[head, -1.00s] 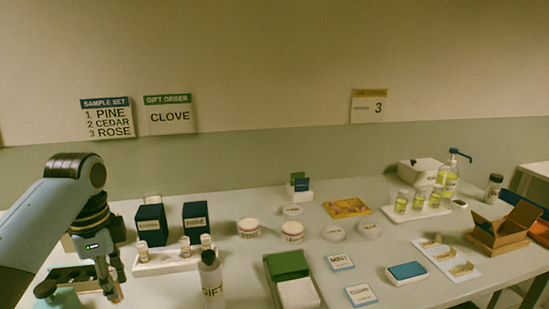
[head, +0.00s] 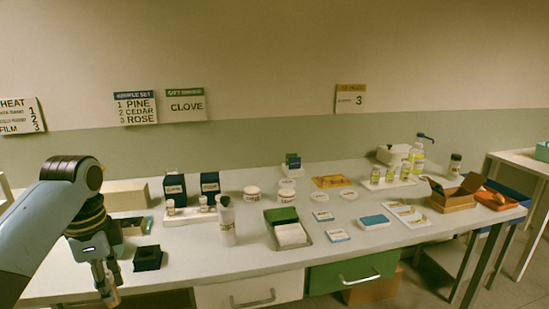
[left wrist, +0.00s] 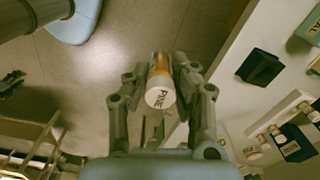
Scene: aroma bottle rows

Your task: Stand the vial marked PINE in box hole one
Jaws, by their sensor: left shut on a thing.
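The vial marked PINE (left wrist: 160,95) has a white lettered end and an amber body. My left gripper (left wrist: 161,75) is shut on it, with one finger on each side. In the head view my left gripper (head: 107,288) hangs at the lower left, in front of the table's near edge, with the vial low between its fingers. The left wrist view shows floor beneath the vial. My right gripper is out of view.
A small dark square holder (head: 148,258) is near the front edge. A white rack with small vials (head: 190,216) stands behind it, beside a white bottle (head: 227,222). Two dark blue boxes (head: 175,187) stand farther back. The table front left of the grey tray (head: 305,240) has clear room.

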